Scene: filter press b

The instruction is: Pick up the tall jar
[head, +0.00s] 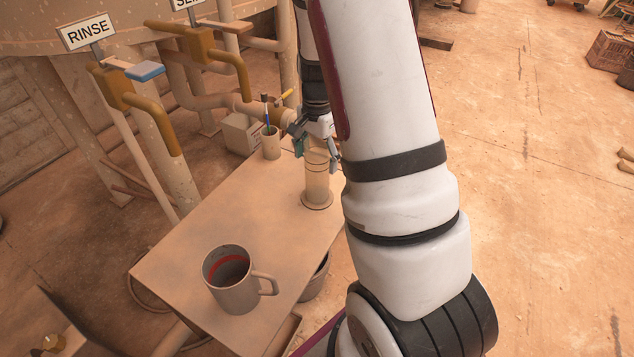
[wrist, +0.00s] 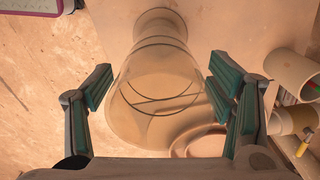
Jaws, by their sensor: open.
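The tall jar (head: 317,184) is a clear, tan-tinted cylinder with a wider round foot. It stands upright at the far right end of the small table (head: 235,200). My gripper (head: 318,150) is at the jar's upper part, with fingers on either side. In the wrist view the jar (wrist: 157,100) lies between the two green-padded fingers of my gripper (wrist: 160,84), its round mouth facing the camera. Gaps show between both pads and the jar wall. The gripper is open and holds nothing. My arm hides part of the table's right side in the head view.
A holder with brushes or pens (head: 271,142) stands just left of the jar. A large mug (head: 237,282) sits at the table's near end. Pipes and a RINSE sign (head: 88,32) are behind left. The table's middle is bare. Open floor lies to the right.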

